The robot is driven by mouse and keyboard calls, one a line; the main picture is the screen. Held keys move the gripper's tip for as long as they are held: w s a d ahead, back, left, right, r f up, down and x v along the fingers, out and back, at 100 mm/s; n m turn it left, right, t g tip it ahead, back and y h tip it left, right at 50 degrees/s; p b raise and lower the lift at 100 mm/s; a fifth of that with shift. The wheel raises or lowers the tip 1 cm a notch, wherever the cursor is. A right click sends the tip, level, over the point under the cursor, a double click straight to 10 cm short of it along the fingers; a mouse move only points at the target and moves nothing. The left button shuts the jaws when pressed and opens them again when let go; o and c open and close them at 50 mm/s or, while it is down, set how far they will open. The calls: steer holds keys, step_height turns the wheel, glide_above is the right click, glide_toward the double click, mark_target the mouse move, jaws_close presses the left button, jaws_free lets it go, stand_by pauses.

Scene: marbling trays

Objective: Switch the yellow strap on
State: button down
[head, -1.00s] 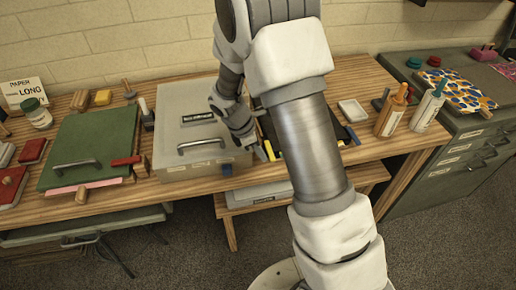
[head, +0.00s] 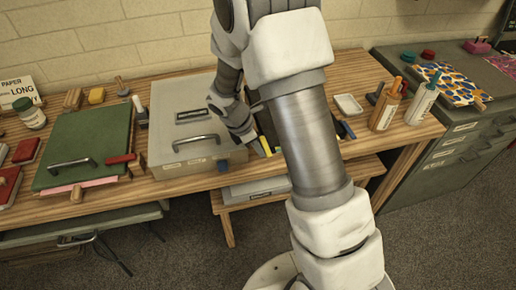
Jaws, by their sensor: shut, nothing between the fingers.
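A narrow yellow piece (head: 265,146), which may be the yellow strap, shows between my gripper and my forearm in the head view. It lies by a dark object (head: 268,128) on the bench, just right of the grey lidded box (head: 166,140). My forearm hides most of this spot, so I cannot tell the strap's setting. My gripper (head: 255,146) points down at the right front corner of the box, close to the yellow piece. It is shut and empty. I cannot tell whether it touches anything.
A green board (head: 85,140) with a handle and red blocks are at left on the wooden bench (head: 118,195). A white dish (head: 347,105) and two bottles (head: 385,108) stand right of my arm. A grey drawer cabinet (head: 470,140) is at far right.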

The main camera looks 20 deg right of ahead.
steer(key=shift+d, duration=0.1)
steer(key=d+n, duration=0.1)
steer(key=n+t, duration=0.1)
steer(key=n, duration=0.1)
steer(key=shift+s+d+n, duration=0.3)
steer(key=shift+s+d, duration=0.05)
steer(key=shift+d, duration=0.05)
steer(key=n, duration=0.1)
steer(key=d+n+t+y, duration=0.1)
steer(key=n, duration=0.1)
steer(key=d+n, duration=0.1)
steer(key=shift+w+d+t, duration=0.1)
steer(key=shift+d+t, duration=0.15)
steer(key=shift+t, duration=0.15)
steer(key=shift+w+d+n+y, duration=0.2)
steer(key=shift+d+n+y, duration=0.25)
steer(key=shift+n, duration=0.55)
steer(key=shift+w+d+p, duration=0.4)
steer(key=shift+d+p, duration=0.15)
steer(key=shift+w+d, duration=0.1)
steer(key=shift+w+a, duration=0.4)
steer(key=shift+a, duration=0.3)
steer(key=shift+r+p, duration=0.1)
steer(key=shift+p, duration=0.25)
